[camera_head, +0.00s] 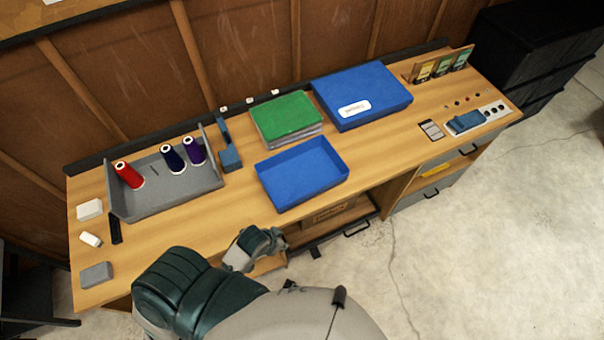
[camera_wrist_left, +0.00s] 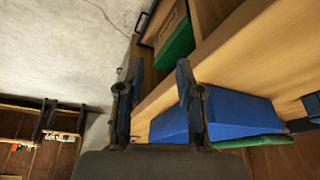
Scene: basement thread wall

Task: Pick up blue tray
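The blue tray (camera_head: 302,172) is a shallow, open, empty tray lying flat near the front edge of the wooden workbench. In the left wrist view, a blue tray wall (camera_wrist_left: 232,114) shows behind and to the right of one finger. My left gripper (camera_head: 272,241) is low at the bench's front edge, below and left of the tray in the head view. Its two fingers (camera_wrist_left: 157,95) stand apart in the wrist view with nothing seen held between them. They look apart from the tray, though contact is hard to judge. My right gripper is not in view.
A larger blue box with a white label (camera_head: 360,95) and a green-topped stack (camera_head: 287,117) stand behind the tray. A grey tray (camera_head: 170,190) with thread spools is at the left. Bench surface right of the tray is clear. An open shelf or drawer (camera_head: 335,215) lies below.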

